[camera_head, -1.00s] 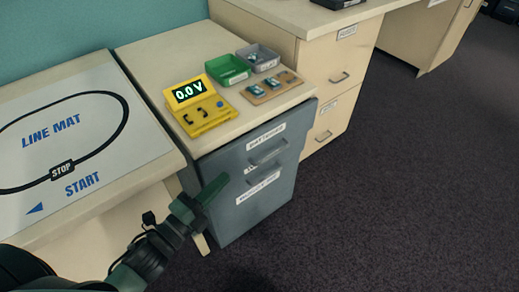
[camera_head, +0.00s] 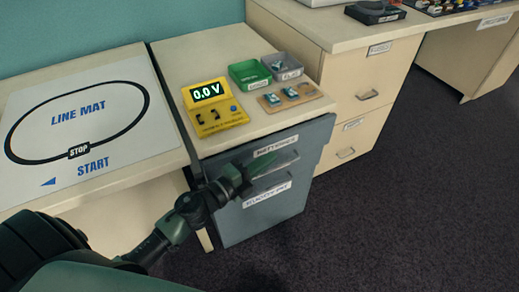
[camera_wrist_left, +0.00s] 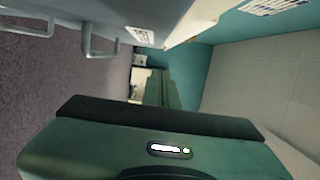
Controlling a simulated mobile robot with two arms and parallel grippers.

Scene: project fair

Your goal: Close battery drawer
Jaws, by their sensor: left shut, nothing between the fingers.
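The battery drawer (camera_head: 312,142) is the top drawer of a grey cabinet, with a white label and a bar handle. Its front juts out a little past the drawer below, so it looks slightly open. My left gripper (camera_head: 243,174) is shut and empty, in front of the battery drawer's face beside its handle; whether it touches is unclear. In the left wrist view the dark green gripper body (camera_wrist_left: 150,150) fills the bottom, and grey drawer fronts with handles (camera_wrist_left: 103,48) show at the top left. My right gripper is out of view.
A lower labelled drawer (camera_head: 265,212) sits beneath. On the cabinet top are a yellow meter (camera_head: 213,108) reading 0.0 V, a green bin (camera_head: 250,76), a grey bin (camera_head: 283,68) and a small board (camera_head: 298,100). A line mat (camera_head: 80,115) lies left. The floor right is clear.

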